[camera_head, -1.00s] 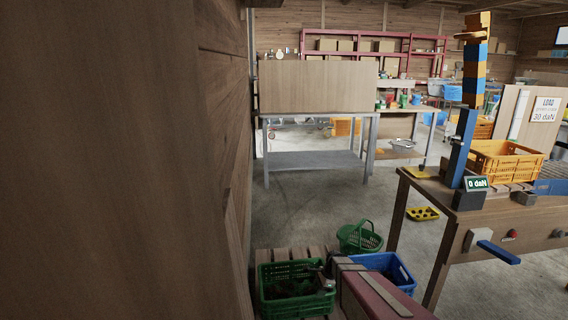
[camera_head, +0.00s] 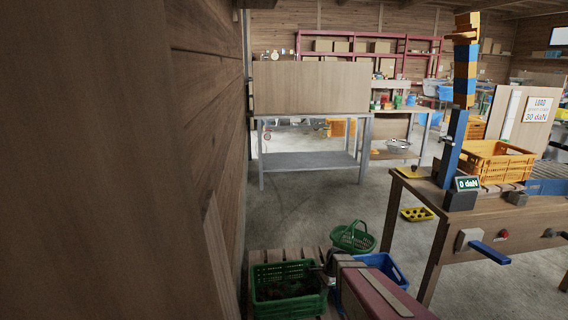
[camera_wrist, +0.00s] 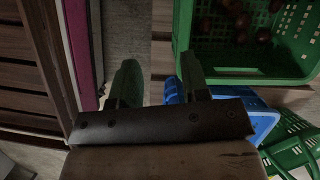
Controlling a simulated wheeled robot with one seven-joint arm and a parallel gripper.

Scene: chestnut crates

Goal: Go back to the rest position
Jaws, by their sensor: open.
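My gripper (camera_wrist: 158,82) is open in the wrist view, with its two fingers apart and nothing visible between them. A green crate (camera_wrist: 240,68) holding several brown chestnuts (camera_wrist: 240,22) lies beyond the right finger. In the head view this green crate (camera_head: 288,307) stands at the bottom centre, with dark contents. A blue crate (camera_head: 393,268) is right of it, partly hidden behind a long red thing with a wooden strip. The blue crate (camera_wrist: 262,122) also shows beside my gripper in the wrist view.
A green basket (camera_head: 355,238) stands behind the crates. A wooden workbench (camera_head: 440,215) with an orange crate (camera_head: 495,165) and a blue post is at the right. A wooden wall (camera_head: 90,160) fills the left. Concrete floor (camera_head: 300,210) is open in the middle.

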